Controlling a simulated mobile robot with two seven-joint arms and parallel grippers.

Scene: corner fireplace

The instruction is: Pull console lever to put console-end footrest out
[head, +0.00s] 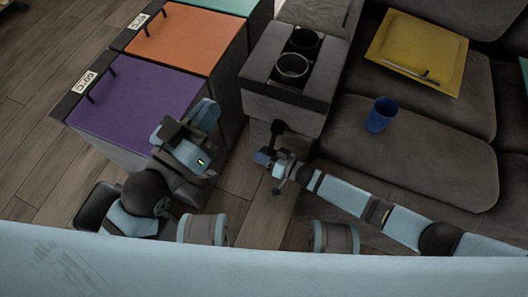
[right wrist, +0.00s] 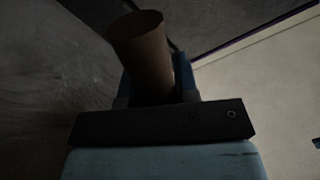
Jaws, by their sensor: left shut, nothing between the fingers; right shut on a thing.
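The grey sofa console (head: 262,92) has a dark lever (head: 277,128) low on its front, close to the floor. My right gripper (head: 266,156) is at the lever, beside the front of the seat. In the right wrist view, my right gripper (right wrist: 155,85) is shut on a brown cylindrical handle (right wrist: 143,45), which sticks out past the fingers. The console-end seat (head: 410,150) is right of the console. Its footrest cannot be clearly made out behind my right arm. My left gripper (head: 180,138) is shut and empty, in front of the purple-topped unit.
Units with purple (head: 135,105) and orange (head: 187,38) tops stand to the left. A narrow strip of wooden floor (head: 238,175) is clear between them and the sofa.

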